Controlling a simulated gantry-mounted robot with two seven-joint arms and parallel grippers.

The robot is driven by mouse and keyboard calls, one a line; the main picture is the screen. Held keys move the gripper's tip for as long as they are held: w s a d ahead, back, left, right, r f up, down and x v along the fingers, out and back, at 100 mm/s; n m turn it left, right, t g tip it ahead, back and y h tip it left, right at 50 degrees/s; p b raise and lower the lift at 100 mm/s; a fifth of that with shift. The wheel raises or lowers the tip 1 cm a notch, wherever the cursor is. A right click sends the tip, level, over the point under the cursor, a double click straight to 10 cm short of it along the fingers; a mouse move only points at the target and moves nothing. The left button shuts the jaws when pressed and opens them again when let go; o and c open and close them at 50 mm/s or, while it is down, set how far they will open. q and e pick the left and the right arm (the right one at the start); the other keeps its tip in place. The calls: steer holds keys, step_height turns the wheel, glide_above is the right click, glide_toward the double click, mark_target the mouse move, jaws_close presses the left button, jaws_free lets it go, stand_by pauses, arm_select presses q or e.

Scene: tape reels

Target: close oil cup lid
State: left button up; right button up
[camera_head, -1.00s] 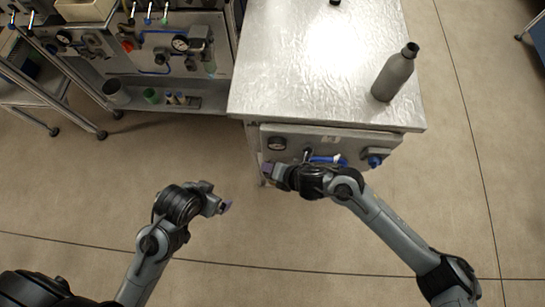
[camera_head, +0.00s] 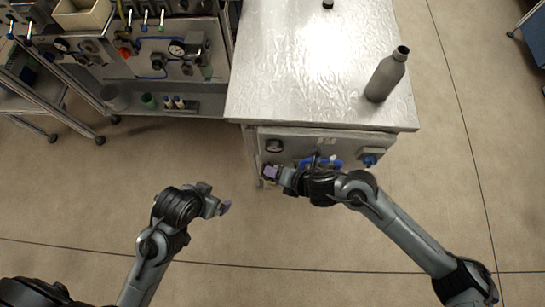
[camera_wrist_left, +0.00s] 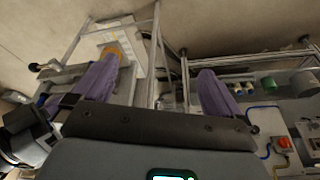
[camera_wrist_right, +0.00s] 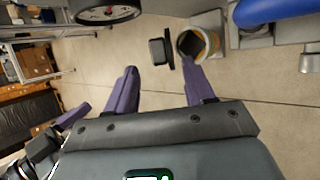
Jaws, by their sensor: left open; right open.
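The oil cup (camera_wrist_right: 204,38) shows in the right wrist view as a grey cylinder with a yellowish rim, on the front of the metal cabinet. Its dark square lid (camera_wrist_right: 160,48) appears swung open to the left of the cup. My right gripper (camera_wrist_right: 160,70) is open and empty, its purple fingers just short of the lid and cup; I cannot tell whether either touches. In the head view my right gripper (camera_head: 270,173) is at the left of the cabinet front and hides the cup. My left gripper (camera_head: 225,207) is open and empty over the floor.
The cabinet front carries a gauge (camera_head: 274,146), a blue handle (camera_wrist_right: 270,10) and a blue knob (camera_head: 370,160). A grey bottle (camera_head: 385,78) stands on the metal tabletop (camera_head: 300,70). A workbench with valves (camera_head: 160,60) stands at left. The floor around my left gripper is clear.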

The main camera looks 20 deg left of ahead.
steer(key=p+v, duration=0.1)
steer(key=v, duration=0.5)
steer(key=shift+a, duration=0.1)
